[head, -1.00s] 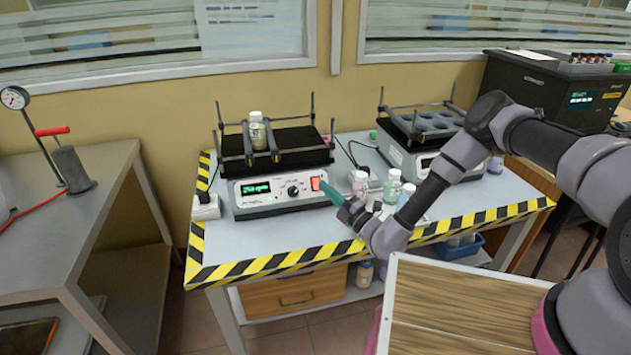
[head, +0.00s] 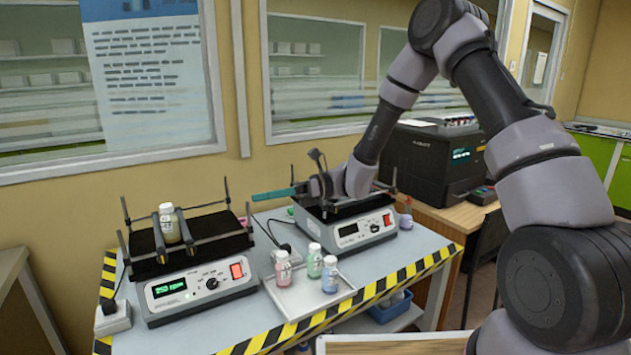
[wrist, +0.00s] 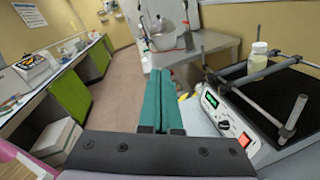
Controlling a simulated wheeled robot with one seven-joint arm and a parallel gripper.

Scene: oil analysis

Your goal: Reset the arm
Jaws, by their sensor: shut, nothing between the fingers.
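My gripper (head: 272,194) has teal fingers, which point left in the head view. In the wrist view the teal fingers (wrist: 157,102) lie together, shut and empty. My arm is raised and bent, coming in from the right side of the head view. The left-hand shaker (head: 185,283), with a lit green display, holds one white-capped bottle (head: 169,224) between its bars. This bottle also shows in the wrist view (wrist: 258,58).
A tray (head: 337,296) on the bench (head: 250,312) carries three small bottles with pink, green and blue contents. A black analyser (head: 428,160) stands at the back right. A blue bin (head: 391,307) is below the bench. The wrist view shows open floor (wrist: 125,95).

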